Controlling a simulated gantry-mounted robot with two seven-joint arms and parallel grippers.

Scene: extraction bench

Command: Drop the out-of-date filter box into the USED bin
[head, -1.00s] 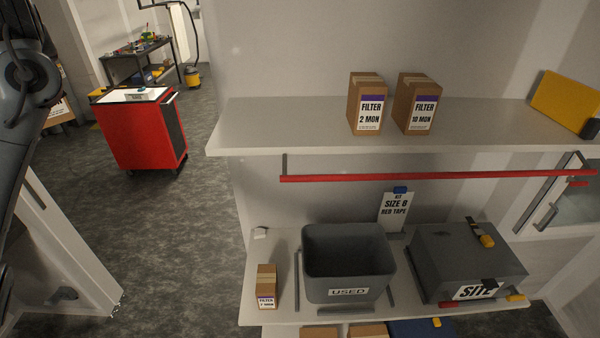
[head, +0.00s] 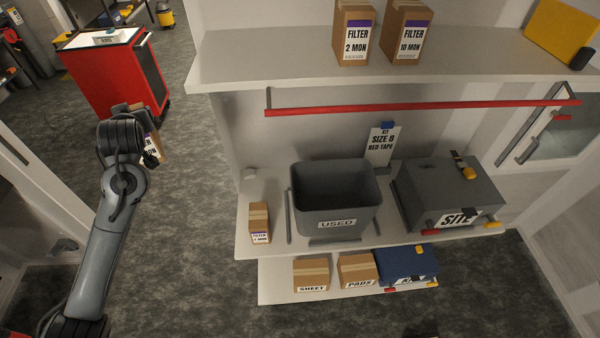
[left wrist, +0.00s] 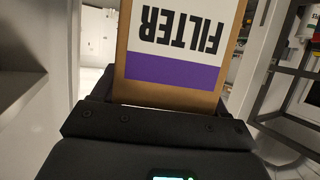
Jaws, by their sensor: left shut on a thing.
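My left gripper (head: 140,122) is shut on a brown filter box (head: 155,149), held in the air left of the shelves; the hand hides part of it. In the left wrist view the box (left wrist: 174,92) fills the jaws, with a purple band and an upside-down FILTER label; its month number is out of that view. The grey USED bin (head: 336,224) stands open-topped on the middle shelf, well to the right of the gripper. Its visible inside looks empty. My right gripper is not in view.
Two filter boxes, 2 MON (head: 355,40) and 10 MON (head: 408,40), stand on the upper shelf. A small filter box (head: 259,222) stands left of the bin, a grey SITE case (head: 450,190) right. A red rail (head: 420,102) runs above the bin.

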